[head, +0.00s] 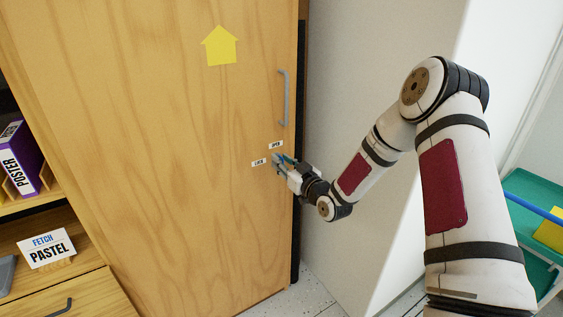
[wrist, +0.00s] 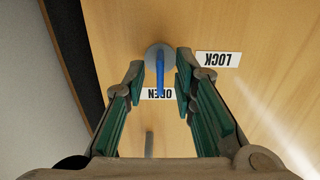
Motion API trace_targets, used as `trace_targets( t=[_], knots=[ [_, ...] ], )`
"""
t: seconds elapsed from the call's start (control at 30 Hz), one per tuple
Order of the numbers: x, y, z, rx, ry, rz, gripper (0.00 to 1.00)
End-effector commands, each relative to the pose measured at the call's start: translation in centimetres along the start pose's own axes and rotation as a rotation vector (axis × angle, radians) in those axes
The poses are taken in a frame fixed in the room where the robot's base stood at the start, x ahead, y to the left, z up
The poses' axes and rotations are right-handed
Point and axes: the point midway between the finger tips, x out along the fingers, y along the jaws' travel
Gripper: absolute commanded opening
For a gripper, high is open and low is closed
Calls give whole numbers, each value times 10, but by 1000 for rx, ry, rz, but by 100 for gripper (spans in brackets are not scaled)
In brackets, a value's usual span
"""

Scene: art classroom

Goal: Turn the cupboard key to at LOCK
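The wooden cupboard door (head: 170,130) stands shut in the head view. In the wrist view the blue key (wrist: 160,72) sits in a round grey lock plate (wrist: 154,53). The key lines up with the OPEN label (wrist: 151,94) and partly overlaps it. The LOCK label (wrist: 217,59) is to the right and upside down in that view. In the head view the LOCK label (head: 258,162) is lower left of the OPEN label (head: 276,145). My gripper (wrist: 160,78) is open, with a green-padded finger on each side of the key and visible gaps. It also shows at the lock in the head view (head: 281,160).
A grey door handle (head: 284,98) is above the lock, near the door's right edge. A white wall or panel (head: 370,90) stands right of the cupboard. Shelves with a purple POSTER box (head: 20,158) and a PASTEL sign (head: 47,249) are at left. A teal cart (head: 535,205) is at far right.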

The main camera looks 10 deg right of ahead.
Motion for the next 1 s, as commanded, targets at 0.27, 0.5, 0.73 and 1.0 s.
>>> trace_targets(
  t=[0.27, 0.5, 0.73, 1.0],
  knots=[
    [9, 0, 0, 1, -1, 0, 25],
    [9, 0, 0, 1, -1, 0, 5],
    [9, 0, 0, 0, -1, 0, 0],
    [9, 0, 0, -46, 0, 0, 0]
  ],
)
